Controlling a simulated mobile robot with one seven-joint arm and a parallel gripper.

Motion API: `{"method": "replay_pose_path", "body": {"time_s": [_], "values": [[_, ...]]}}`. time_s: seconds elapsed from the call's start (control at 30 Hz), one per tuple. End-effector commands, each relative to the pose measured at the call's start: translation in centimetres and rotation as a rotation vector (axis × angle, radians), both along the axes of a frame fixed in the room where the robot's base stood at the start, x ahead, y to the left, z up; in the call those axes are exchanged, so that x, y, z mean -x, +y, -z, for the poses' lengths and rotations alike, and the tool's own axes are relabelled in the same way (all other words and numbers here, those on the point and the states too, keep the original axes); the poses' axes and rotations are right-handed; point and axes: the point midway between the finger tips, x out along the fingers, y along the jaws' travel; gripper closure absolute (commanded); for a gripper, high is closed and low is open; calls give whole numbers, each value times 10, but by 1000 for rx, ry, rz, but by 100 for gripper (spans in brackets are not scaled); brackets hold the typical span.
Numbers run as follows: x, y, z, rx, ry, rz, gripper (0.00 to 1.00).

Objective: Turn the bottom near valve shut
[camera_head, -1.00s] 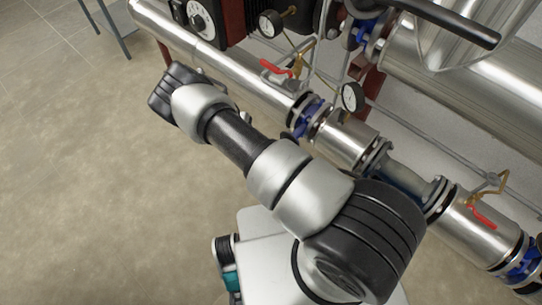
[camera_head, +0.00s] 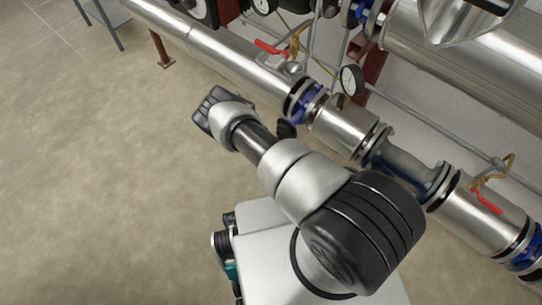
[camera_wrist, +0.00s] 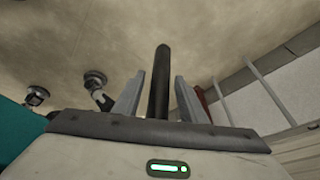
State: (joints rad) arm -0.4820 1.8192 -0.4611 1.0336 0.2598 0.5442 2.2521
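A blue valve body (camera_head: 305,104) sits between dark flanges on the lower silver pipe, just beyond my arm. Another blue valve (camera_head: 526,258) is on the same pipe at the lower right edge. In the wrist view my gripper (camera_wrist: 158,92) has its two grey fingers apart. A long black bar (camera_wrist: 159,75), which looks like a valve lever, stands between them with a gap on each side. The bar's joint to a valve does not show there. In the head view my fingers are hidden behind my wrist, and a small dark rounded piece (camera_head: 286,130) shows beside my forearm.
Small red-handled cocks (camera_head: 270,48) and (camera_head: 488,203) and a round gauge (camera_head: 351,80) are near the pipe. A large silver vessel (camera_head: 470,75) fills the upper right. The floor (camera_head: 110,190) on the left is clear.

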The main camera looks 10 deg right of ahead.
Motion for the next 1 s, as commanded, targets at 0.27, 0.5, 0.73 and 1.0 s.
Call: {"method": "replay_pose_path", "body": {"time_s": [0.27, 0.5, 0.73, 1.0], "values": [[0, -3, 5, 0, 0, 1, 62], [0, -3, 5, 0, 0, 1, 86], [0, -3, 5, 0, 0, 1, 100], [0, -12, 6, 11, 14, 1, 100]]}}
